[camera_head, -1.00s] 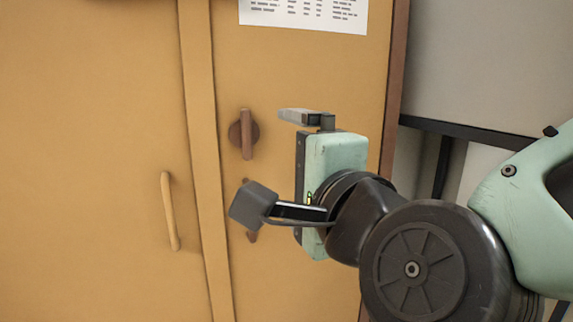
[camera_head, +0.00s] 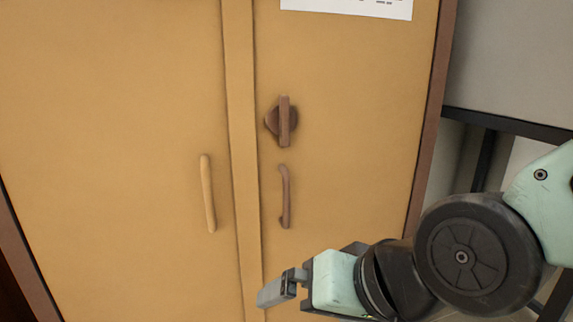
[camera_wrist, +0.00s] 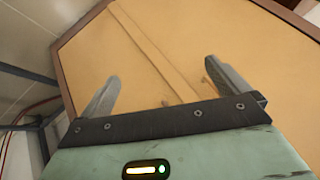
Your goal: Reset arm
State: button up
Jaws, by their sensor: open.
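My gripper (camera_head: 275,290) is low in the head view, in front of the lower part of a tan two-door cabinet (camera_head: 120,120). In the wrist view, the two grey fingers of my gripper (camera_wrist: 165,88) stand wide apart with nothing between them. The cabinet front (camera_wrist: 140,80) appears tilted beyond them. In the head view, one finger points left, and the other is not clearly seen. My gripper is below the cabinet's handles and holds nothing.
The right door has a brown knob (camera_head: 284,121) and a brown handle (camera_head: 286,197). The left door has a tan handle (camera_head: 208,193). A printed sheet (camera_head: 350,7) is at the top. A dark frame (camera_head: 510,126) stands at the right. Both doors look shut.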

jog(key=s+d+f+n+g+h, duration=0.6)
jog(key=s+d+n, duration=0.1)
jog(key=d, duration=0.4)
notch_tip(320, 180, up, 26)
jog(key=p, duration=2.6)
jog(key=shift+a+r+y, duration=0.15)
jog(key=shift+a+y, duration=0.1)
jog(key=shift+y, duration=0.05)
